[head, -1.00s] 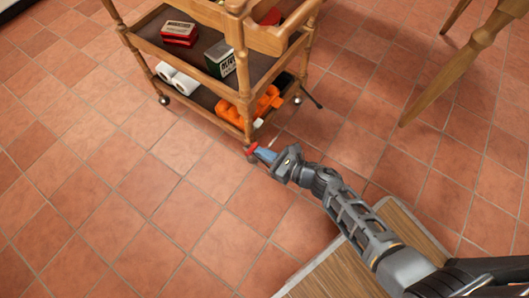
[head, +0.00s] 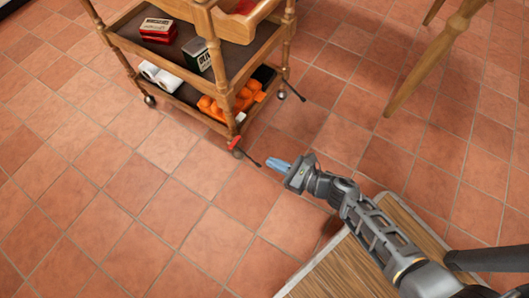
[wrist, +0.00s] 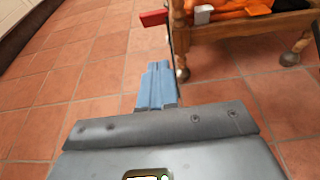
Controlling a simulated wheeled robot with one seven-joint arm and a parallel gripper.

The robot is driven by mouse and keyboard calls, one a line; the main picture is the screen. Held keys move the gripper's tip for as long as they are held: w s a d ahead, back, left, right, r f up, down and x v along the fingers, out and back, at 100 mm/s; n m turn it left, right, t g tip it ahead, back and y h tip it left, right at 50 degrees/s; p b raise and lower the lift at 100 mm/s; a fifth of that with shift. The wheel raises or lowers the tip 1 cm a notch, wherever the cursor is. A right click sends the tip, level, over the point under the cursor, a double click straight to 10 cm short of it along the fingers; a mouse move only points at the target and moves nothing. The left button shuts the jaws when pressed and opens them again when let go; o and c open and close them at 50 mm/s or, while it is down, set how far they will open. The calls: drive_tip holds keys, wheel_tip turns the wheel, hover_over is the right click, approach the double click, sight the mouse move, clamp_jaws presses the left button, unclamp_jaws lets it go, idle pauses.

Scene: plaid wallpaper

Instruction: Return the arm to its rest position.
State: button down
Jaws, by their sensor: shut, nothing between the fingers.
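My gripper (head: 276,163) has blue fingers pressed together with nothing between them. It hangs over the tiled floor, to the right of and apart from the wooden cart's near leg. In the wrist view my gripper (wrist: 157,84) also shows as shut and empty, pointing toward the floor beside the cart. My arm stretches from the lower right of the head view, part bent over a wooden-topped surface.
The wooden cart (head: 238,97) carries a red tin (head: 158,29), a dark green tin (head: 196,55), white rolls (head: 160,76) and orange items (head: 233,103). A red-ended object (head: 235,142) pokes out by its near leg. Wooden legs (head: 432,58) stand right. Open floor lies left.

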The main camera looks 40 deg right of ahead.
drive_tip(key=shift+v, duration=1.5)
drive_tip(key=shift+f, duration=0.1)
drive_tip(key=s+a+r+n+h, duration=0.1)
drive_tip(key=s+r+n+h, duration=0.1)
drive_tip(key=s+r+n, duration=0.7)
drive_tip(key=s+a+r+n+t+h, duration=0.1)
drive_tip(key=s+r+n, duration=0.3)
drive_tip(key=r+n, duration=0.95)
drive_tip(key=s+a+r+n+h, duration=0.1)
drive_tip(key=s+r+n+h, duration=0.1)
drive_tip(key=s+r+n, duration=0.7)
wheel_tip(320, 180, up, 32)
drive_tip(key=w+p, duration=0.2)
drive_tip(key=p, duration=2.8)
drive_tip(key=shift+d+r+n+p, duration=0.15)
drive_tip(key=shift+d+n+p, duration=0.05)
drive_tip(key=shift+n+p, duration=0.2)
